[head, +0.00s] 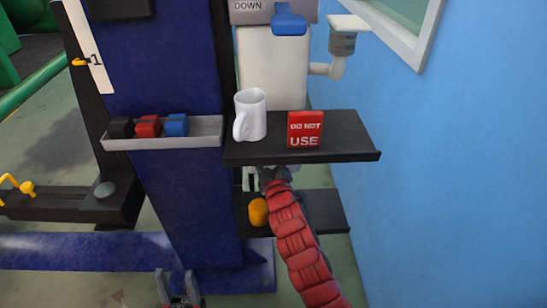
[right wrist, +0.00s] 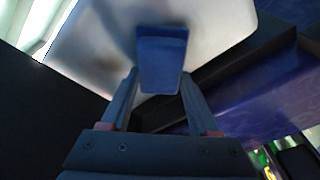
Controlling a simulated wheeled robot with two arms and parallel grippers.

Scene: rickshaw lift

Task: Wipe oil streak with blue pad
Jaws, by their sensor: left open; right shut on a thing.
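The blue pad (right wrist: 162,58) shows in the right wrist view, between the fingertips of my right gripper (right wrist: 160,82), which is shut on it. A white surface lies just behind the pad; I cannot tell whether they touch. In the head view my right gripper (head: 268,177) is below the upper black shelf, and its tips and the pad are hidden or too small to make out. A dull brownish patch shows on the white surface, but I cannot tell whether it is the oil streak. My left gripper (head: 178,289) is open and empty at the bottom of the head view.
A white mug (head: 250,115) and a red sign (head: 305,129) stand on the upper black shelf (head: 345,147). A grey tray (head: 163,140) with black, red and blue blocks is left. A white tank (head: 272,65) stands behind. An orange object (head: 258,212) sits on the lower shelf.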

